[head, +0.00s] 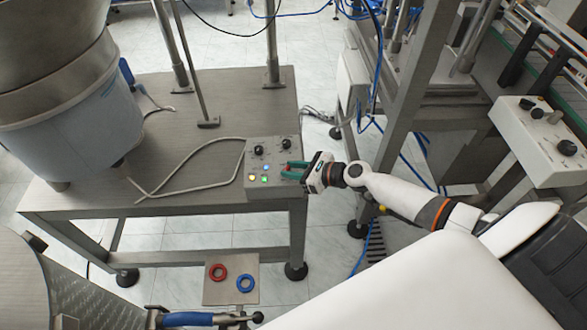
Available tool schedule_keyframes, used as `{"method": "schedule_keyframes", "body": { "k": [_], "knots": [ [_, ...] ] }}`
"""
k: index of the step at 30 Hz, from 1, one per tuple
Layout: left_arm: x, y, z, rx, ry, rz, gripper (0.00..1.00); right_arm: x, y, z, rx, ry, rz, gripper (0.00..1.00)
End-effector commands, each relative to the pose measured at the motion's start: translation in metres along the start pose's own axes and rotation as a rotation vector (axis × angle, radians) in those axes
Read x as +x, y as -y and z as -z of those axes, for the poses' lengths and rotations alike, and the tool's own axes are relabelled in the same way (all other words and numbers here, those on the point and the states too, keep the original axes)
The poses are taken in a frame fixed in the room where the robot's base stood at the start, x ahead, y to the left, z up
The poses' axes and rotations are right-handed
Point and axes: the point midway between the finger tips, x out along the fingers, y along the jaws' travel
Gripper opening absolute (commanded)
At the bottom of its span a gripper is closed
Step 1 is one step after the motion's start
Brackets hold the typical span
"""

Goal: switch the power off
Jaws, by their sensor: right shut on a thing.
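The grey control box (259,192) stands at the right front corner of the steel table. Its sloped face carries two black knobs at the top, a left one (259,150) and a right one (286,142), and small lit buttons, one yellowish (252,178) and one green (265,179). My right gripper (288,170), with teal fingers, reaches in from the right over the lower right of this face. It is shut on a small part there, likely the power switch, which the fingers mostly hide. My left gripper is not in view.
A large metal feeder bowl (75,115) stands at the left of the table (95,200). A grey cable curves across the table to the box. A small plate (231,293) below holds a red ring (217,272) and a blue ring (245,283). Another control box (540,140) is at the right.

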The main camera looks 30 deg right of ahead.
Motion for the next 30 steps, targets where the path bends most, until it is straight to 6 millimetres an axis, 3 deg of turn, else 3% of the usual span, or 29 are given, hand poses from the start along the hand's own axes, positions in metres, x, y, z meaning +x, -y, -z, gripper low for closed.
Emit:
{"method": "schedule_keyframes", "body": {
  "k": [8,14,30],
  "knots": [
    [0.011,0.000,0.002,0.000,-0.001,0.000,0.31,0.001,-0.001,-0.003,-0.016,0.000,0.039,0.04],
    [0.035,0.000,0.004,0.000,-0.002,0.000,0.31,0.003,-0.005,-0.005,-0.061,-0.001,0.140,0.04],
    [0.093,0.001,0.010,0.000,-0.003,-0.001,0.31,0.007,-0.015,-0.001,-0.250,-0.004,0.596,0.04]
  ]
}}
